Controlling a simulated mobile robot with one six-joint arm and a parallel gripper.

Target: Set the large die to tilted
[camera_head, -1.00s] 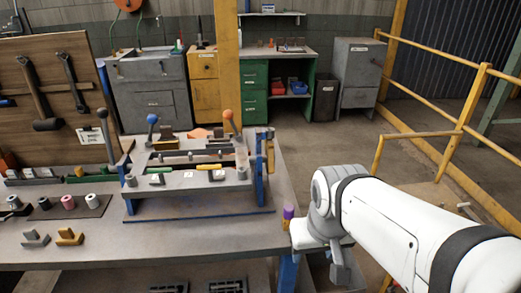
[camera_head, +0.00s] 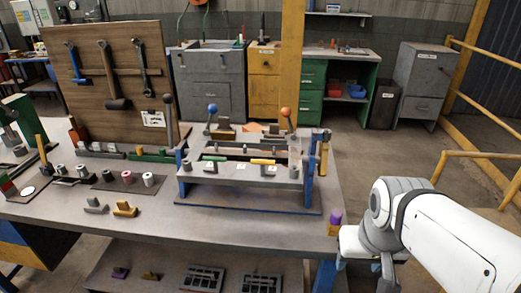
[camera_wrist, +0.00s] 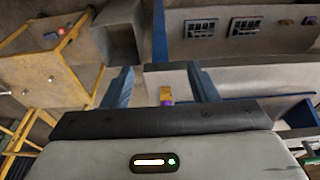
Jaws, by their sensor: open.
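I cannot tell for sure which piece is the large die. A grey angled block (camera_head: 94,206) and a yellow angled block (camera_head: 125,209) sit on the front of the workbench (camera_head: 150,239). Behind them to the right stands a fixture (camera_head: 240,175) with a blue-knobbed and an orange-knobbed lever. My gripper (camera_wrist: 161,86) is open and empty, its two fingers apart in the wrist view. A purple-topped piece (camera_head: 335,217) is at the bench's right corner; it also shows between the fingers in the wrist view (camera_wrist: 167,98), apart from them.
A tool board (camera_head: 105,80) stands at the back left. A lower shelf (camera_head: 225,262) holds dark trays and small blocks. Yellow railings (camera_head: 490,155) stand at the right. Open floor (camera_head: 385,150) lies beyond the bench.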

